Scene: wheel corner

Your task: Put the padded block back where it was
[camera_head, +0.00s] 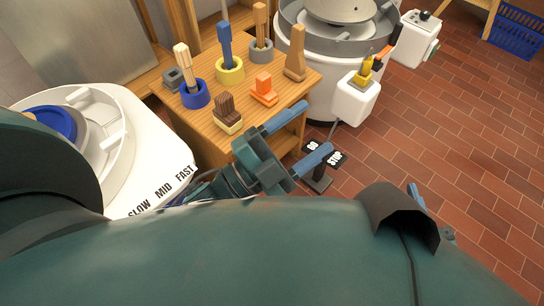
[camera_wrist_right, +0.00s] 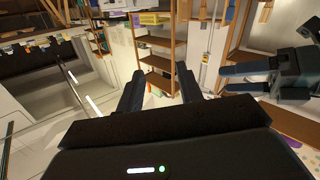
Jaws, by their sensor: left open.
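A small block with a dark brown ridged top and a cream layer below (camera_head: 228,113) stands on the near part of the wooden table; it looks like the padded block. My left gripper (camera_head: 317,127) is open and empty, to the right of that block and apart from it, by the table's near right edge. In the right wrist view my right gripper (camera_wrist_right: 160,70) has its fingers apart with nothing held between them. Only a small part of it shows in the head view, at the right behind my arm.
The wooden table (camera_head: 200,125) also holds an orange block (camera_head: 264,90), a grey block (camera_head: 173,78), a wooden piece (camera_head: 296,55) and tools in ring holders. A white wheel (camera_head: 150,150) stands left, another (camera_head: 325,45) behind. Pedals (camera_head: 325,157) stand below the left gripper. Tiled floor at right is mostly clear.

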